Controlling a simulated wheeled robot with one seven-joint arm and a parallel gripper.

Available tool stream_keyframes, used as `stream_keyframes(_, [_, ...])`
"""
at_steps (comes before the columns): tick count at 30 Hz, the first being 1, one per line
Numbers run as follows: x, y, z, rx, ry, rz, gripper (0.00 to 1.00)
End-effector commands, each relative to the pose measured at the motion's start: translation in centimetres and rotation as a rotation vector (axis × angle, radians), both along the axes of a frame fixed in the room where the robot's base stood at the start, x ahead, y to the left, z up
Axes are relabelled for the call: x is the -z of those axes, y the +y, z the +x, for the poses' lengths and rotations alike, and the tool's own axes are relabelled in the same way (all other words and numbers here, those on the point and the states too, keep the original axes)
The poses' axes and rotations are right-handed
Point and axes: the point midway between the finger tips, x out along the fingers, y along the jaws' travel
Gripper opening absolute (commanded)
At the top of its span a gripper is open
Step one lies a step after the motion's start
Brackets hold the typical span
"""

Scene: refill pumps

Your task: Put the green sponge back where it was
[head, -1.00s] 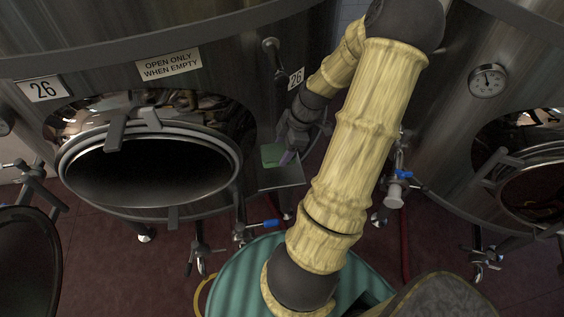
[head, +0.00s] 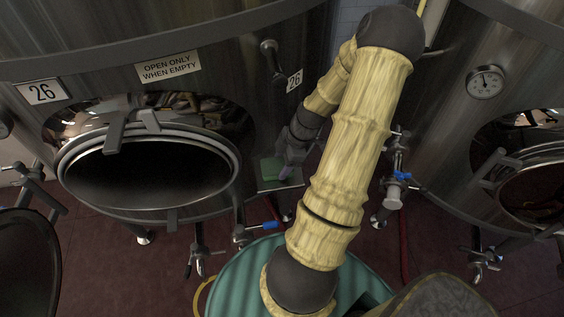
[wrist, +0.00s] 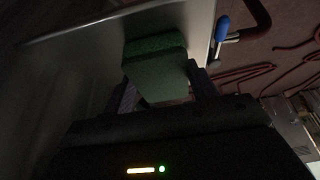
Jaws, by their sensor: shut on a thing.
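My gripper (head: 285,171) is shut on the sponge. My forearm passes close on the right, and the gripper hides part of the sponge.
Another tank with a gauge (head: 486,82) stands at the right. Red hoses (wrist: 250,75) lie on the floor.

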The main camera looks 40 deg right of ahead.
Motion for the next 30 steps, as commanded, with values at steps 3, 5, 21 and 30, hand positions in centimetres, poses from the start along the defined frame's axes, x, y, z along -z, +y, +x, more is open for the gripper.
stream_keyframes(3, [0.1,0.0,0.0,0.001,0.000,0.000,0.60])
stream_keyframes(5, [0.1,0.0,0.0,0.001,0.000,0.000,0.71])
stream_keyframes(21, [-1.4,-0.5,-0.2,0.002,-0.002,-0.001,0.80])
stream_keyframes(30, [-6.6,-2.4,-1.4,0.004,-0.003,-0.005,0.80])
